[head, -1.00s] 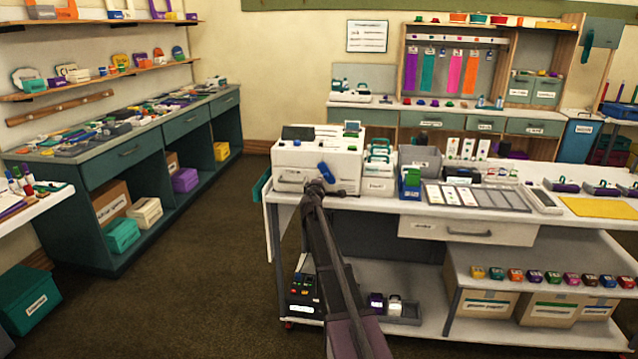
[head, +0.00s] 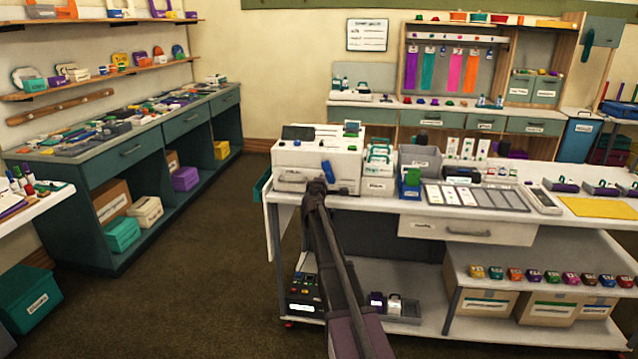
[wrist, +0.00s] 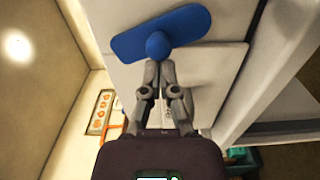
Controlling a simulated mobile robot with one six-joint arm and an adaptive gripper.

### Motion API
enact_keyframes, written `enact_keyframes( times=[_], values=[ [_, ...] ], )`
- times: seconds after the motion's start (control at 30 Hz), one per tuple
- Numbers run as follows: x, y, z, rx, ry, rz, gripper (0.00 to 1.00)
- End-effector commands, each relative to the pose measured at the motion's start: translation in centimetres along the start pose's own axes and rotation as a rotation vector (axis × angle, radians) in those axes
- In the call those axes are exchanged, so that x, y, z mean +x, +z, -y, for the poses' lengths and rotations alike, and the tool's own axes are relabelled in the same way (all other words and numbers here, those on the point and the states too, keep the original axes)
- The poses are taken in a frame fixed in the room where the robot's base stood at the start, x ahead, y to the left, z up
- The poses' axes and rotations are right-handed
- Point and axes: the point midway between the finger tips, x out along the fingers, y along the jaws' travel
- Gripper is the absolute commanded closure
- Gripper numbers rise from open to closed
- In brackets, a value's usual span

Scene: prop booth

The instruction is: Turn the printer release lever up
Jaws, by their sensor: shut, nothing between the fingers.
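The printer (head: 300,160) is a white box on the near left end of the white bench. In the head view my gripper (head: 317,187) is just below and left of the lever, hiding part of the printer front.
White label boxes (head: 377,170) and a blue holder (head: 409,182) stand right of the printer. A grey slotted tray (head: 475,197) lies farther right. The floor (head: 200,260) left of the bench is clear.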

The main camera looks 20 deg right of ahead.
Motion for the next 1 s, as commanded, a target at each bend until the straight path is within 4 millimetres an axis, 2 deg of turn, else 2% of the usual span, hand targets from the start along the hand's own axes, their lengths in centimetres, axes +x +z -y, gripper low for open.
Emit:
enact_keyframes(
  times=[0.5,1.0],
  values=[
    [-0.01,0.87,-0.64,0.000,0.000,0.000,1.00],
    [-0.25,0.90,-0.62,0.000,0.000,0.000,1.00]
  ],
)
